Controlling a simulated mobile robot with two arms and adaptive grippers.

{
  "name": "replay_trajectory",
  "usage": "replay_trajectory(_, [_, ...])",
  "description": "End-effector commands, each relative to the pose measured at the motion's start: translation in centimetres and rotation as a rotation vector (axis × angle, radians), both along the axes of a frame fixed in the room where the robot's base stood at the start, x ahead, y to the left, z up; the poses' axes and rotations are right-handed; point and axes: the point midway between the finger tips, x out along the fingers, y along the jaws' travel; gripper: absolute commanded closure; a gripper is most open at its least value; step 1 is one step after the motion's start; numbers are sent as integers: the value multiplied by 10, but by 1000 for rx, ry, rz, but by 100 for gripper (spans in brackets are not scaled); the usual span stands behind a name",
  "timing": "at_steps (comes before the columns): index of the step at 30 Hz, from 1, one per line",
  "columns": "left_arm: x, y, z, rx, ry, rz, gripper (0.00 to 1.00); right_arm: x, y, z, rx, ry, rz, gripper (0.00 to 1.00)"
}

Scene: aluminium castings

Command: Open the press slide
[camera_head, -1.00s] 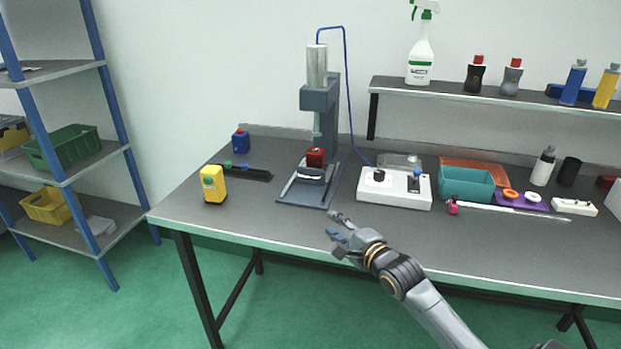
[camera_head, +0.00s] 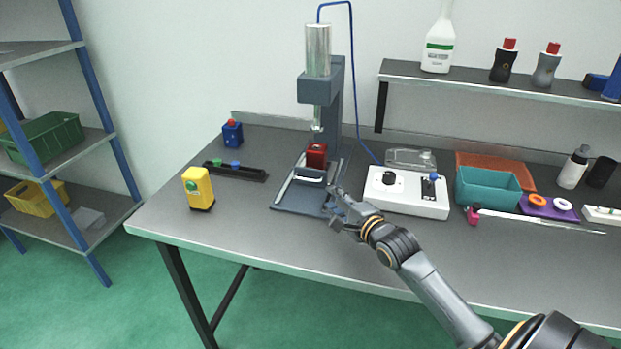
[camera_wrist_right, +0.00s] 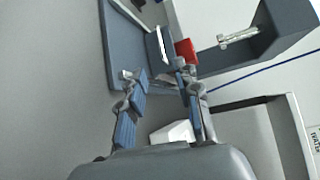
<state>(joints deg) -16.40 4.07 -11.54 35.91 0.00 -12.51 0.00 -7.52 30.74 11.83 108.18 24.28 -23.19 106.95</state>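The bench press (camera_head: 338,110) stands on the table, with a blue-grey column and a clear cylinder on top. Its slide (camera_head: 308,175) sits on rails over the base plate, with a red block (camera_head: 316,155) at its back and a pale bar handle at its front. The wrist view shows the handle (camera_wrist_right: 161,45) and the red block (camera_wrist_right: 186,49) just beyond the fingertips. My right gripper (camera_head: 334,203) is at the base plate's front right corner, in front of the slide. In the wrist view it (camera_wrist_right: 157,75) is open with nothing between its fingers. My left gripper is out of view.
A white control box (camera_head: 405,200) with a knob and a blue-topped lever stands right of the press. A teal bin (camera_head: 488,188) is further right. The table's front left is clear.

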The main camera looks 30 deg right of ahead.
Motion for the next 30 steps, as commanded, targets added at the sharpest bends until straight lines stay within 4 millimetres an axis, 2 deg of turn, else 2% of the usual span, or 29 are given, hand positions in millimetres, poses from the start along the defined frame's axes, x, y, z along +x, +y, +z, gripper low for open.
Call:
replay_trajectory(7, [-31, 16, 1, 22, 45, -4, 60, 51, -4, -6, -3, -2, -1, 67])
replay_trajectory(11, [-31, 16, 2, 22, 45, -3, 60, 78, -6, -10, -2, -2, -2, 67])
replay_trajectory(15, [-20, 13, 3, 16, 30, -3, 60, 100, -8, -14, -2, -2, -2, 67])
replay_trajectory(21, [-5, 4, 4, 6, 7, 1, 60, 118, -8, -18, -3, 0, -2, 67])
replay_trajectory(30, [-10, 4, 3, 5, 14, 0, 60, 123, -8, -19, -2, 0, -1, 67])
